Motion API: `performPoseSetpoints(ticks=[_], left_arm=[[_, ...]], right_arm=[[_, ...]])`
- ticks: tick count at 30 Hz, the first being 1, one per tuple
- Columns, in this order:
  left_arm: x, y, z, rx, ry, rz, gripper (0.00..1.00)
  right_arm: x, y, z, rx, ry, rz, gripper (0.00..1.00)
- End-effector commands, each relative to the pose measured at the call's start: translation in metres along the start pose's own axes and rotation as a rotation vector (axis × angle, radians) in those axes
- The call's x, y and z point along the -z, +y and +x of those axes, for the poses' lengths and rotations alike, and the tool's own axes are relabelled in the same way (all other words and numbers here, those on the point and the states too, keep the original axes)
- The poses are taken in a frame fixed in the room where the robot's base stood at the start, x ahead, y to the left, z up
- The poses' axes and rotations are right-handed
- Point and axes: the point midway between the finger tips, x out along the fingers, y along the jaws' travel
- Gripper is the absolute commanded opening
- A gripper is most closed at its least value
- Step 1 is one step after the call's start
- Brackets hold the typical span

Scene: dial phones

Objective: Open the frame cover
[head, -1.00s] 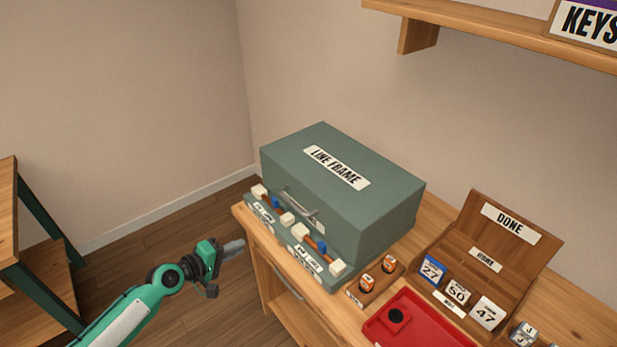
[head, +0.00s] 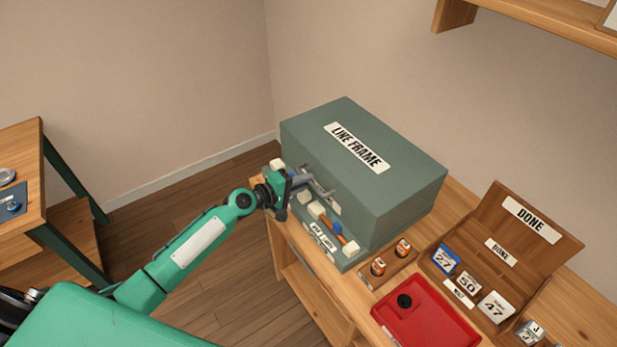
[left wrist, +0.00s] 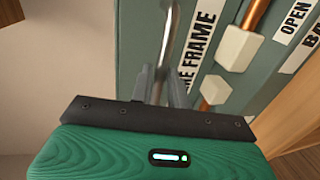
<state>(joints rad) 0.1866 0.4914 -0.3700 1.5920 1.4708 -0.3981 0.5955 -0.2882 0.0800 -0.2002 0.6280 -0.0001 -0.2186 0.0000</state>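The line frame is a grey-green box (head: 400,190) on the wooden bench, with a LINE FRAME label on its top cover. The cover is down. A metal handle (head: 318,184) is on its front face and also shows in the left wrist view (left wrist: 168,40). My left gripper (head: 303,180) is at the handle. In the left wrist view its two fingers (left wrist: 160,88) are close together, one on each side of the handle bar. Whether they press on it I cannot tell. My right gripper is not in view.
White blocks and a blue piece (head: 336,228) sit on the ledge below the handle. A red tray (head: 430,315), a small holder with two orange-topped pieces (head: 378,267) and a wooden DONE rack (head: 510,235) stand to the right. A shelf (head: 545,30) hangs above.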

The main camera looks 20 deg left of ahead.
Motion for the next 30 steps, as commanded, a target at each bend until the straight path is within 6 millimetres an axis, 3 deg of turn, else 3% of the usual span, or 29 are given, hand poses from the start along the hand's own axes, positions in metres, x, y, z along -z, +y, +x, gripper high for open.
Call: performPoseSetpoints(ticks=[6, 15, 18, 26, 30], left_arm=[[0.0, 0.0, 0.018, 0.0, 0.0, 0.0, 0.17], [0.0, 0.0, 0.02, 0.0, 0.0, 0.001, 0.17], [0.0, 0.0, 0.02, 0.0, 0.0, 0.001, 0.0], [0.001, 0.001, 0.02, 0.0, 0.0, 0.001, 0.0], [0.003, 0.012, 0.021, -0.001, 0.0, 0.0, 0.0]], right_arm=[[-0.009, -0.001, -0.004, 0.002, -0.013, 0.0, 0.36], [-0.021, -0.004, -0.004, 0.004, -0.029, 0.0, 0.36], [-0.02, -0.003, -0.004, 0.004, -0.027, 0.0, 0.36], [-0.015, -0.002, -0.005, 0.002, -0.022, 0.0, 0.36], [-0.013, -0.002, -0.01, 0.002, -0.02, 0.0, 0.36]])
